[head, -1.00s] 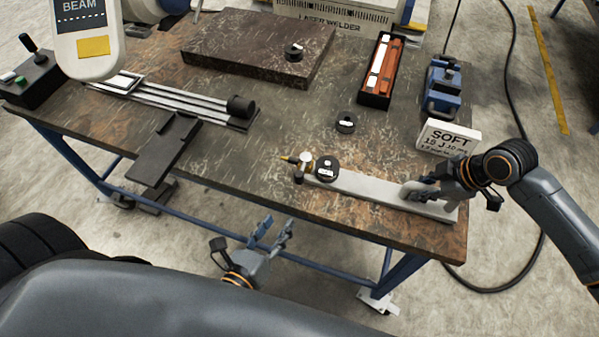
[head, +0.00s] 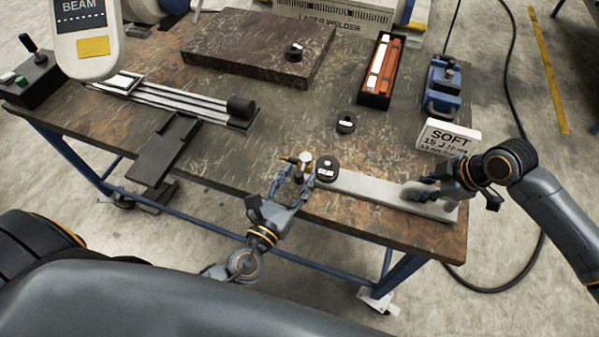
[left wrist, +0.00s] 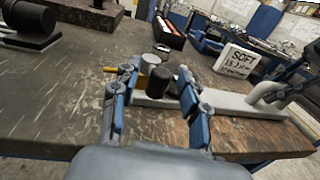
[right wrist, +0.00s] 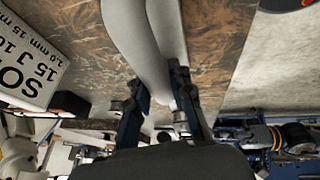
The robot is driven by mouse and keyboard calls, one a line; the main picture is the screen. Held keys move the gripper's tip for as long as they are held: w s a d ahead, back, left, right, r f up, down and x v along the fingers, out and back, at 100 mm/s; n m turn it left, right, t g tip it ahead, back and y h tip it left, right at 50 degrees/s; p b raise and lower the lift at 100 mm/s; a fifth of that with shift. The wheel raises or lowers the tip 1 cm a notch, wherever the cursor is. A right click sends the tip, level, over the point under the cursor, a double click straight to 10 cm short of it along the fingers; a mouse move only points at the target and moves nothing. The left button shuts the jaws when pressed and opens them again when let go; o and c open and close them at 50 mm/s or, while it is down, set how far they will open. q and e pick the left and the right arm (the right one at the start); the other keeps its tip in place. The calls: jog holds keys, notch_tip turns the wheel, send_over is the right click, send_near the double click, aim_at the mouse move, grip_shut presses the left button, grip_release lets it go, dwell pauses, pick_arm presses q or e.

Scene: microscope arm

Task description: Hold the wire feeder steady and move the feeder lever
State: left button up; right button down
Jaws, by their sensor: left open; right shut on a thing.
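The wire feeder is a long pale grey bar (head: 375,189) lying along the table's front right edge. At its left end are a black round knob (head: 327,168) and a small light-topped post (head: 305,161) with a brass tip. My right gripper (head: 418,190) is shut on the feeder's right end; the right wrist view shows the pale body (right wrist: 150,50) between its fingers. My left gripper (head: 292,180) is open at the table edge by the feeder's left end. In the left wrist view, the post (left wrist: 150,66) and the dark knob (left wrist: 160,82) appear between its open fingers.
A sign reading SOFT (head: 448,137) and a blue device (head: 442,88) stand behind the feeder's right end. A black tray of rods (head: 379,72) and a small black disc (head: 346,124) lie farther back.

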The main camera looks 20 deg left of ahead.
pick_arm(q)
jog(key=shift+w+d, duration=0.1)
jog(key=shift+w, duration=0.65)
pick_arm(e)
jog(key=shift+r, duration=0.1)
pick_arm(q)
grip_shut()
jog(key=shift+d, duration=0.1)
jog(key=shift+w+d+n+y, duration=0.1)
jog(key=shift+d+n+y, duration=0.3)
jog(key=shift+n+y, duration=0.55)
jog(key=shift+w+d+n+y, duration=0.1)
jog(key=shift+d+n+y, duration=0.4)
jog(key=shift+y, duration=0.8)
jog(key=shift+w+d+n+y, duration=0.1)
jog(key=shift+d+n+y, duration=0.15)
jog(key=shift+n+y, duration=0.75)
pick_arm(e)
jog(key=shift+a, duration=0.1)
pick_arm(q)
jog(key=shift+c, duration=1.1)
grip_release()
jog(key=shift+o, duration=1.1)
jog(key=shift+a+y, duration=0.15)
jog(key=shift+y, duration=0.2)
